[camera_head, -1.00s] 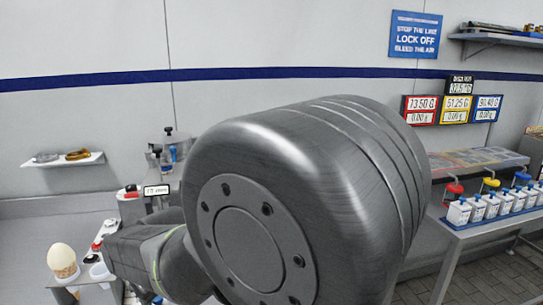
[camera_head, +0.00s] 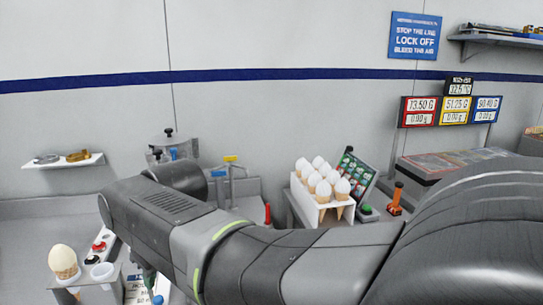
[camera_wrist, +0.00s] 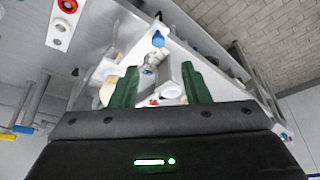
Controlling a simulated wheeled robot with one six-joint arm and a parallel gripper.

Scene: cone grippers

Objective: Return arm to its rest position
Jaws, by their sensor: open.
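In the wrist view my gripper (camera_wrist: 160,84) shows two dark green fingers set wide apart. No held object is clear between them; a white part shows in the gap, and I cannot tell its distance. In the head view my arm crosses the lower middle of the picture, and the gripper end is mostly hidden at the lower left. A cone with a cream-coloured top (camera_head: 63,260) stands upright at the lower left, left of that end, apart from it.
A white rack (camera_head: 318,212) of several white-topped cones stands behind my arm. A red-and-white button box (camera_head: 102,243) is at the left. An orange-handled tool (camera_head: 396,198) stands right of the rack.

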